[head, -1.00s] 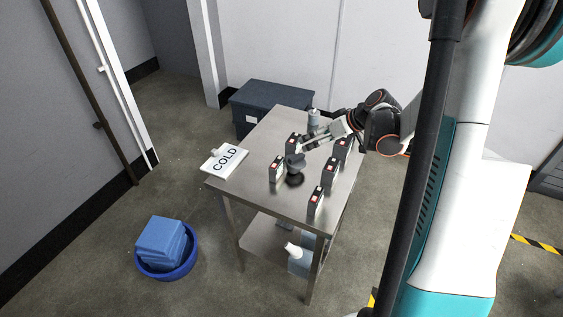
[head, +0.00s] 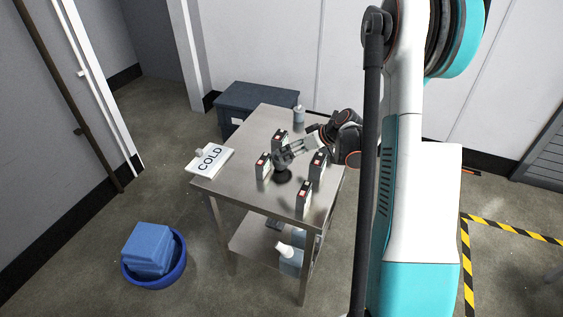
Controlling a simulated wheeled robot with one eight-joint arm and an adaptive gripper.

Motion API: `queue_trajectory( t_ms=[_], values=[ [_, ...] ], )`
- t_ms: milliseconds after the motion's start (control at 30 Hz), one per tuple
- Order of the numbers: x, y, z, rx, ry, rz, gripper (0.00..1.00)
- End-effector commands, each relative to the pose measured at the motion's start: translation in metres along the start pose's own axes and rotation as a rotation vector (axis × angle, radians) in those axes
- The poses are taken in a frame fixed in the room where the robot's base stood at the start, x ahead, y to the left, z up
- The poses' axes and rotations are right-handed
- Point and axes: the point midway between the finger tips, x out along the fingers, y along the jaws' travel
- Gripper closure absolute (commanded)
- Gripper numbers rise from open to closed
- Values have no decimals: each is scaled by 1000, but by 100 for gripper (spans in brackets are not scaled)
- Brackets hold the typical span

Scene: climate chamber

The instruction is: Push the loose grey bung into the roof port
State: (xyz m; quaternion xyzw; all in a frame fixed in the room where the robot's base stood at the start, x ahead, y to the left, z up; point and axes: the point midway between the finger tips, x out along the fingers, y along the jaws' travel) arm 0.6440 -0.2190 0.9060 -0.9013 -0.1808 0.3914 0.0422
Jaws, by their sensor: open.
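A dark grey rounded piece (head: 279,163), which looks like the loose bung, is on the steel table among several small boxes. A black round patch (head: 282,176) lies just in front of it; I cannot tell whether that is part of it, a separate disc or a shadow. I cannot make out the roof port in this view.
Small dark boxes with red labels stand close around the gripper, one behind (head: 280,140), one left (head: 263,166), others right (head: 318,165) and in front (head: 303,195). A bottle (head: 299,114) stands at the back.

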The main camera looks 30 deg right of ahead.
Motion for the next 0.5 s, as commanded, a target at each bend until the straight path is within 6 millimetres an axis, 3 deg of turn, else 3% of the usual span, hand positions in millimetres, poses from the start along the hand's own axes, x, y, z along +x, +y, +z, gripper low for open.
queue_trajectory(
  t_ms=[300,500],
  values=[
    [44,3,3,-1,0,-1,12],
    [48,2,2,0,0,0,12]
  ],
)
